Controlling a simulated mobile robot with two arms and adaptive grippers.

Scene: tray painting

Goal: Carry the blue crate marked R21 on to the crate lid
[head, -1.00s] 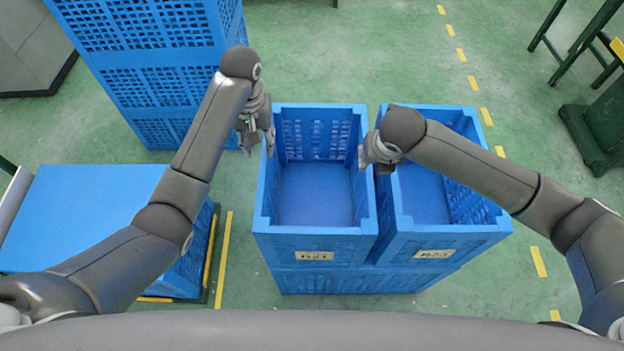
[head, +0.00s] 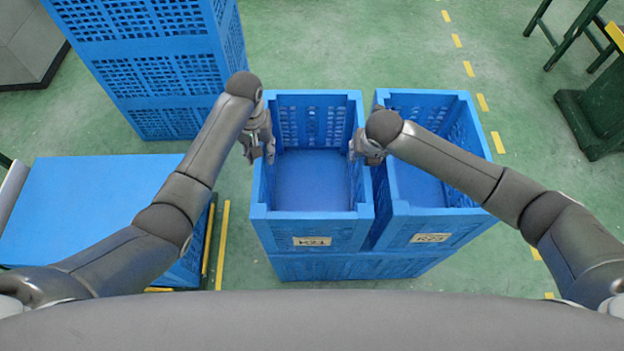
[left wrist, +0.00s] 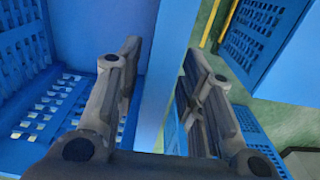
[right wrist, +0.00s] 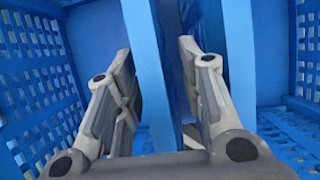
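The blue crate (head: 312,228) with a pale label is the left of two open crates. Its label is blurred and hard to read, but looks like R21. My left gripper (head: 262,152) is at its left wall, with open fingers on either side of the rim, which also shows in the left wrist view (left wrist: 165,75). My right gripper (head: 358,152) is at its right wall, fingers open around the rim, which shows in the right wrist view (right wrist: 145,60). The crate looks empty. The blue crate lid (head: 75,215) is a flat top at the left.
A similar crate (head: 430,222) stands close on the right, with a narrow gap between. Both sit on a lower blue layer (head: 340,268). A tall blue crate stack (head: 165,75) stands at the back left. Green floor (head: 320,45) is free behind the crates.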

